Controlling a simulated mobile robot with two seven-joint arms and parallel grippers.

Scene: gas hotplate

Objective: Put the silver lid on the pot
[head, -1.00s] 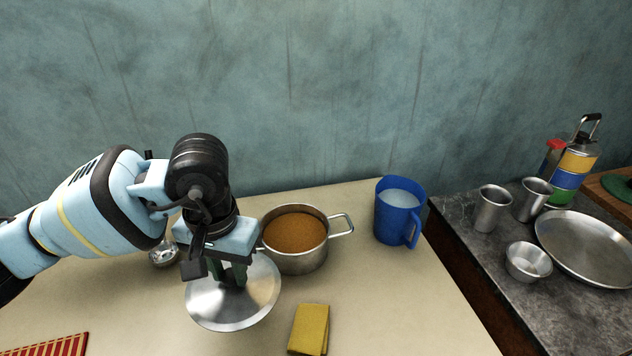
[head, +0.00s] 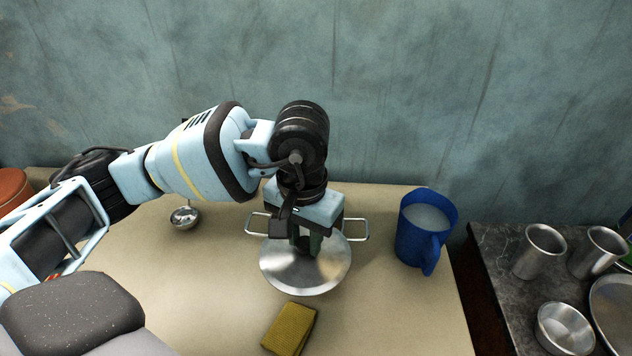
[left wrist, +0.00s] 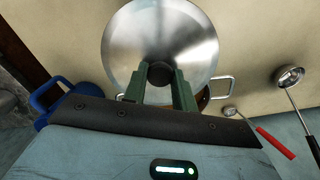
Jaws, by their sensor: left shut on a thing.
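The silver lid (head: 300,278) is a shiny round disc with a dark knob. My left gripper (head: 306,247) is shut on the knob and holds the lid roughly level; the left wrist view also shows the lid (left wrist: 125,45) in the fingers (left wrist: 160,80). The metal pot (head: 366,229) stands on the table behind the lid in the head view. The gripper and lid hide most of it, leaving its two side handles in sight. The lid overlaps the pot's front in the picture; the gap between them cannot be told. My right gripper is not in view.
A blue jug (head: 412,243) with pale liquid stands right of the pot. A yellow sponge (head: 288,330) lies in front of the lid. A ladle (head: 186,217) is at left. Metal cups (head: 539,254) and a small bowl (head: 564,329) stand on the dark counter at right.

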